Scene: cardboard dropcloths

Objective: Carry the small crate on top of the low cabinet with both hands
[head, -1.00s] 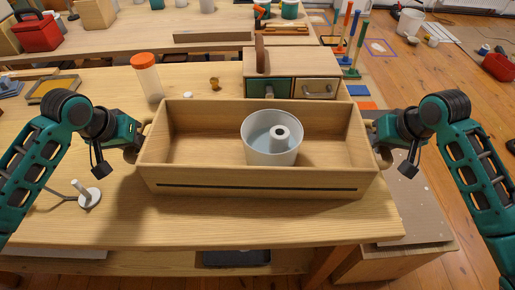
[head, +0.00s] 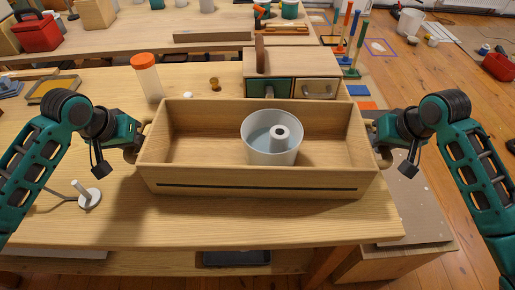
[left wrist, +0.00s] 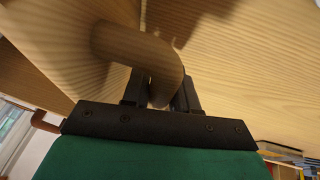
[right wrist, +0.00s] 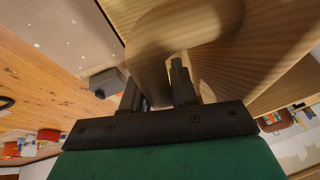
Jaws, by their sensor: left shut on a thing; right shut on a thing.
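The small crate (head: 260,186) is an open wooden box with a dark strip along its front. It looks level above the workbench; I cannot tell whether its bottom touches the wood. A white round pan with a central tube (head: 262,152) stands inside it. My left gripper (head: 142,140) is shut on the crate's left handle, a rounded wooden loop (left wrist: 140,48). My right gripper (head: 376,138) is shut on the matching right handle (right wrist: 190,28). A low, box-like piece with a greyish top (head: 420,215), perhaps the low cabinet, stands right of the bench, partly hidden.
On the workbench (head: 250,228) are an orange-lidded jar (head: 147,80), a small drawer unit (head: 292,65) behind the crate and a white round-based stand (head: 87,195) at front left. Wooden floor (head: 440,125) shows at the right.

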